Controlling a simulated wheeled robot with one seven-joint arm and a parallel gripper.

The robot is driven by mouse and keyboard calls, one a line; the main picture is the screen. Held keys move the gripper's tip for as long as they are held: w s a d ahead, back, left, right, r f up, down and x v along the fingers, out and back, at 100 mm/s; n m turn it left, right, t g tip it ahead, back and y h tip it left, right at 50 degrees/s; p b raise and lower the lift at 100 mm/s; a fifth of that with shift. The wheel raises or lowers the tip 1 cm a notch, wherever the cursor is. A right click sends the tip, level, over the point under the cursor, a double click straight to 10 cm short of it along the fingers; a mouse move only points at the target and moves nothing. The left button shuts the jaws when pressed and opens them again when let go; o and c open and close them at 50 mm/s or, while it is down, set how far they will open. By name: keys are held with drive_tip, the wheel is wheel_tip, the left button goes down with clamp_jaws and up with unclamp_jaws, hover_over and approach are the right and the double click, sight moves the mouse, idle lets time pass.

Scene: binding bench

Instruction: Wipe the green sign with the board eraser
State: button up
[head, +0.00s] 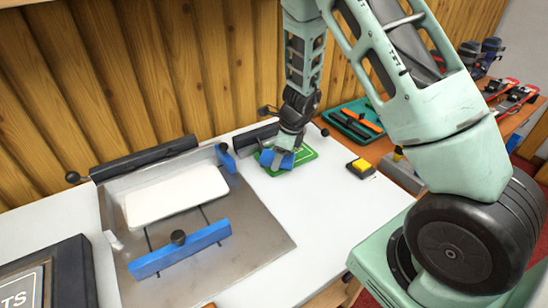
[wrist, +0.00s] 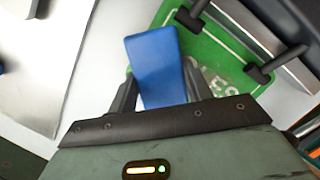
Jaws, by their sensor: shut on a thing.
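The green sign (head: 304,155) lies flat on the white bench top near the wooden wall, with a pale border. In the wrist view the green sign (wrist: 216,66) shows white lettering, partly covered by a blue block and dark fittings. My gripper (head: 281,152) is over the sign's left part. In the wrist view my gripper (wrist: 162,88) is shut on the blue block, which looks like the board eraser (wrist: 156,58). The eraser (head: 276,160) is over the sign's left edge; I cannot tell whether its underside touches the sign.
A metal plate with blue stops (head: 180,250) and a white block (head: 175,195) is at left. A yellow and black block (head: 361,167) sits right of the sign. A green tool tray (head: 355,121) is behind. A dark labelled box (head: 48,275) stands front left.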

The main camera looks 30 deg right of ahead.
sight(306, 151)
drive_tip(key=shift+d+f+p, duration=0.1)
drive_tip(key=shift+d+p, duration=0.4)
drive_tip(key=shift+d, duration=5.5)
